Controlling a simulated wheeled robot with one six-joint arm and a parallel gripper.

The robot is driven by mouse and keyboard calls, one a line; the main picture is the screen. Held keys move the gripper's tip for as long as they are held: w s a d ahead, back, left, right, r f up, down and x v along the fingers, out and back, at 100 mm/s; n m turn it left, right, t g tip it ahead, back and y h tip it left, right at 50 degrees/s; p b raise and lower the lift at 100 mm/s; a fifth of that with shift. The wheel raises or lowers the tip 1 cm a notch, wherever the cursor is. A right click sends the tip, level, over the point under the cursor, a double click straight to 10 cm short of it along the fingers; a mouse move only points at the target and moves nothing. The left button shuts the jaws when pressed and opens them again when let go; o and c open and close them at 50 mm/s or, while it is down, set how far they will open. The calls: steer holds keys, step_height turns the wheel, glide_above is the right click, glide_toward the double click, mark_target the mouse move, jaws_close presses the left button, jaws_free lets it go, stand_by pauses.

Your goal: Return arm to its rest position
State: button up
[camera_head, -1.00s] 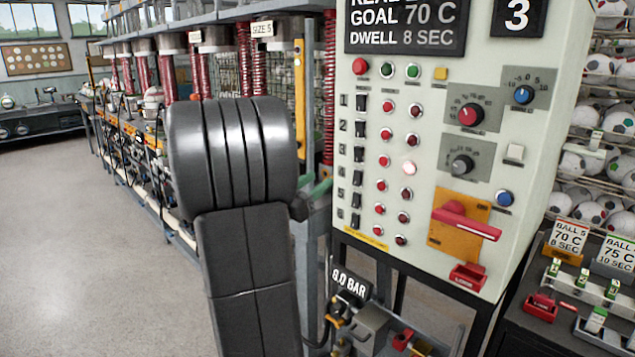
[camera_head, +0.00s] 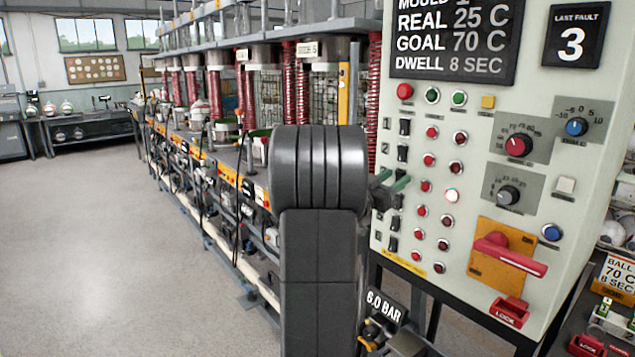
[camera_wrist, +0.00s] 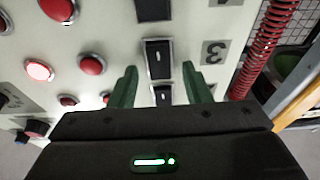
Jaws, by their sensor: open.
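My gripper shows in the wrist view (camera_wrist: 160,88) as two green fingers set apart, with nothing between them. Its fingers point at the pale control panel (camera_wrist: 120,40), over the column of black rocker switches (camera_wrist: 158,58). I cannot tell whether they touch it. In the head view my gripper (camera_head: 392,184) is mostly hidden behind my own dark arm, with green fingertips at the panel's left edge. The panel (camera_head: 470,120) also carries red buttons, one of them lit (camera_head: 452,195).
Right of my arm, the panel has dials, a red handle (camera_head: 510,255) on an orange plate and a red lock (camera_head: 508,312). A row of presses with red springs (camera_head: 292,90) runs along the left. The grey floor (camera_head: 130,240) at left is clear. A workbench (camera_head: 90,128) stands far back.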

steer(key=shift+r+p, duration=0.15)
steer(key=shift+p, duration=0.35)
steer(key=shift+f+b, duration=0.2)
steer(key=shift+b, duration=0.15)
steer(key=shift+f+b, duration=0.15)
steer(key=shift+b, duration=0.2)
steer(key=b+v, duration=0.2)
steer(key=v, duration=1.2)
steer(key=p+x, duration=0.1)
steer(key=x, duration=0.3)
steer(key=p+x, duration=0.1)
steer(key=x, duration=0.4)
steer(key=r+p+x, duration=0.1)
steer(key=x, duration=0.4)
steer(key=shift+d, duration=0.1)
steer(key=g+y+p, duration=0.1)
steer(key=p, duration=0.2)
steer(key=y+p, duration=0.1)
steer(key=p, duration=0.2)
steer(key=shift+r+g, duration=0.35)
steer(key=shift+g, duration=0.05)
